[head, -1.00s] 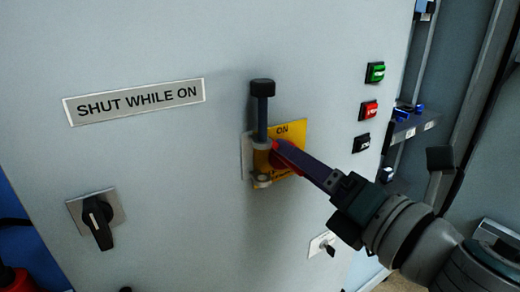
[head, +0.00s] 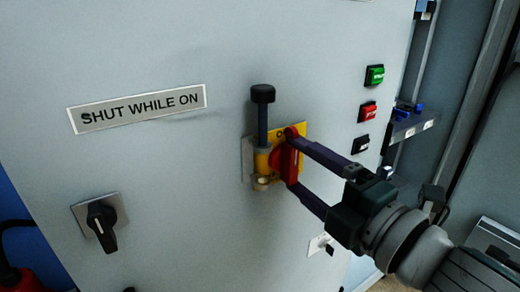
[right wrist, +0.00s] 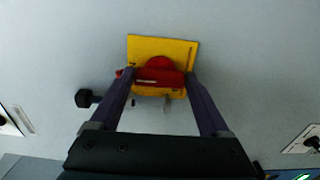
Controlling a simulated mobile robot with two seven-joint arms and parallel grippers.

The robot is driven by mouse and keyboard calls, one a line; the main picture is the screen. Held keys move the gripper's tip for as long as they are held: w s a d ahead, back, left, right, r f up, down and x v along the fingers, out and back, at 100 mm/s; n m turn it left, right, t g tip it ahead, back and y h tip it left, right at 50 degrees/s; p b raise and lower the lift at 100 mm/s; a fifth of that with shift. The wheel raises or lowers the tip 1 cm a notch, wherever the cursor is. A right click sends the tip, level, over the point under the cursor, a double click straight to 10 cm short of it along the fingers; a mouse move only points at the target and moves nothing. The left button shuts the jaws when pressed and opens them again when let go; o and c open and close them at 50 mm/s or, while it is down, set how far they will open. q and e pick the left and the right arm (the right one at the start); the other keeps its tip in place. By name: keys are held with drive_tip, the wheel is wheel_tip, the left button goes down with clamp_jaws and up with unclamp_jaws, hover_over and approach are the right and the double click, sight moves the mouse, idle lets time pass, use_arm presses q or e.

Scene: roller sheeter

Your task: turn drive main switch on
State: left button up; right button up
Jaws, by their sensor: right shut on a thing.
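The red switch handle (head: 287,163) sits on a yellow plate (head: 305,131) on the grey cabinet door and stands about upright in the head view. My right gripper (head: 292,162) is shut on it, one finger at its top end and one at its lower end. In the right wrist view the red handle (right wrist: 158,77) lies across between the two fingertips, in front of the yellow plate (right wrist: 165,48). The plate's "ON" marking is mostly covered now. My left gripper is not in view.
A black-knobbed rod (head: 263,112) in a yellow collar stands just left of the handle, close to my fingers. Green (head: 375,75), red (head: 368,110) and black (head: 361,144) buttons are at right. A black rotary handle (head: 102,225) is at lower left, below a "SHUT WHILE ON" sign (head: 138,108).

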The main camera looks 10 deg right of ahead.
idle(0.5)
drive_tip(key=o, duration=1.2)
drive_tip(key=b+v, duration=0.1)
drive_tip(key=v, duration=0.9)
